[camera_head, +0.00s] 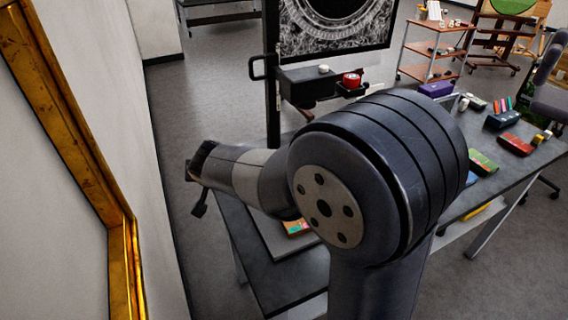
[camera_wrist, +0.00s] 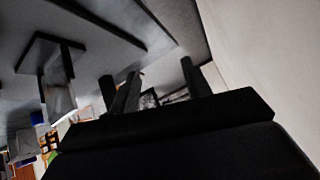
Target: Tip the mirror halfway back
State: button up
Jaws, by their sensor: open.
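No mirror can be made out for certain. A gold frame (camera_head: 62,110) runs down the left side of the head view around a plain pale surface; I cannot tell whether that is mirror glass or wall. My gripper (camera_head: 196,185) is at the end of my outstretched arm, left of the table and a little apart from the pale wall. In the wrist view my gripper (camera_wrist: 150,92) has its two dark fingers spread, with nothing seen between them.
A dark table (camera_head: 278,285) stands under my arm, with several small boxes at its right end. A large screen on a stand (camera_head: 335,28) shows an engraved picture. A wooden cart (camera_head: 433,50) stands behind. Grey floor (camera_head: 200,100) is clear between the wall and the screen.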

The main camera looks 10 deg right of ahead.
jog(key=w+d+m+g+h, duration=0.1)
jog(key=d+m, duration=0.1)
jog(key=w+d+r+m+g+h+p, duration=0.1)
jog(key=d+m, duration=0.1)
jog(key=w+d+m+h, duration=0.1)
jog(key=d+m, duration=0.1)
jog(key=d, duration=0.1)
jog(key=shift+w+d+r+g+p, duration=0.1)
jog(key=shift+w+r+g+p, duration=0.1)
jog(key=shift+r+g+p, duration=0.2)
jog(key=c, duration=0.3)
jog(key=d+r+m+g+h, duration=0.1)
jog(key=d+m, duration=0.1)
jog(key=d+m+g+p, duration=0.1)
jog(key=d+m+g, duration=0.1)
jog(key=d+m, duration=0.1)
jog(key=d+r+m+g+h+p, duration=0.1)
jog(key=d+m+g, duration=0.1)
jog(key=shift+s+d+r+m+h, duration=0.2)
jog(key=shift+r+m+h, duration=0.1)
jog(key=shift+r+m, duration=0.1)
jog(key=shift+d+f+g, duration=0.25)
jog(key=shift+f+g, duration=0.05)
jog(key=shift+f, duration=0.1)
jog(key=p+x, duration=0.1)
jog(key=x, duration=0.9)
jog(key=shift+a+p, duration=0.1)
jog(key=shift+p, duration=0.2)
jog(key=shift+c, duration=0.3)
grip_shut()
